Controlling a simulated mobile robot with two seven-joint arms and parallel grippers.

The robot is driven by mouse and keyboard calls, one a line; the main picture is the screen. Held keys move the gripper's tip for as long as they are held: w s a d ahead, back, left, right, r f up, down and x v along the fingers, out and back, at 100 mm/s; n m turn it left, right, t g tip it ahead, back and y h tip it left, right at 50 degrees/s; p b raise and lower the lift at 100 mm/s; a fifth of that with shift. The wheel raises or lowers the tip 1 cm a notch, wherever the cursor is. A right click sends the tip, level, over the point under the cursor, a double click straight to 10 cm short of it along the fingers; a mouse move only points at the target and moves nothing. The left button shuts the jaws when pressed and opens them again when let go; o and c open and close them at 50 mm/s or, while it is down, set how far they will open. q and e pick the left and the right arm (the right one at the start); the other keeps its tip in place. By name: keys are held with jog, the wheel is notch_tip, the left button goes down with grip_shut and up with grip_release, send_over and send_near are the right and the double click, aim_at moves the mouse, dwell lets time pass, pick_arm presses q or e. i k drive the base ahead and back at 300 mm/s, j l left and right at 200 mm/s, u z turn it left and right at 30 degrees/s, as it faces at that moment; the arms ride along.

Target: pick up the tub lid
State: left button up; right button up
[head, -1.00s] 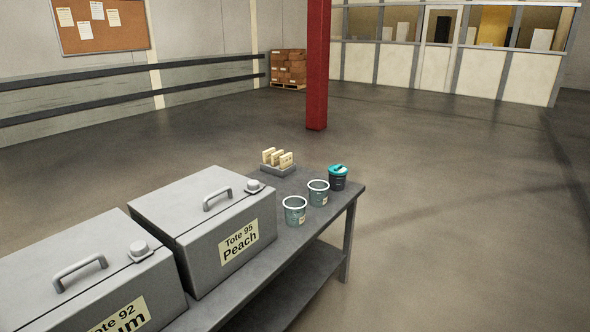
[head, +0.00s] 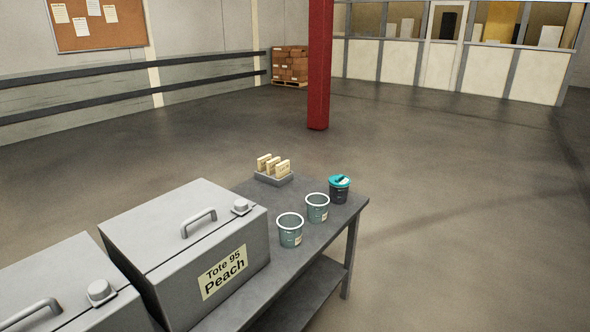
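A teal lid (head: 340,180) sits on top of a dark tub (head: 339,195) at the far right end of the grey table (head: 325,226) in the head view. A small dark part shows on the lid, too small to make out. Two grey-green tubs with white rims stand in a row nearer to me: the middle tub (head: 317,210) and the near tub (head: 290,233). Both look open at the top, and I cannot make out what is in them. Neither of my grippers shows.
The grey tote labelled Tote 95 Peach (head: 186,252) stands on the table left of the tubs, with another grey tote (head: 65,290) at the lower left. A grey holder (head: 273,179) with cream cards stands behind the tubs. Open floor (head: 450,220) lies right of the table.

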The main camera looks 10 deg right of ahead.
aim_at(337, 179)
jog(key=i+l, duration=0.35)
jog(key=i, duration=0.25)
jog(key=i+l, duration=0.4)
jog(key=i, duration=0.15)
jog(key=i+l, duration=0.35)
jog(key=i, duration=0.25)
jog(key=i+l, duration=0.4)
jog(key=i, duration=0.15)
jog(key=i+l+u, duration=0.1)
jog(key=i+l, duration=0.25)
jog(key=i, duration=0.25)
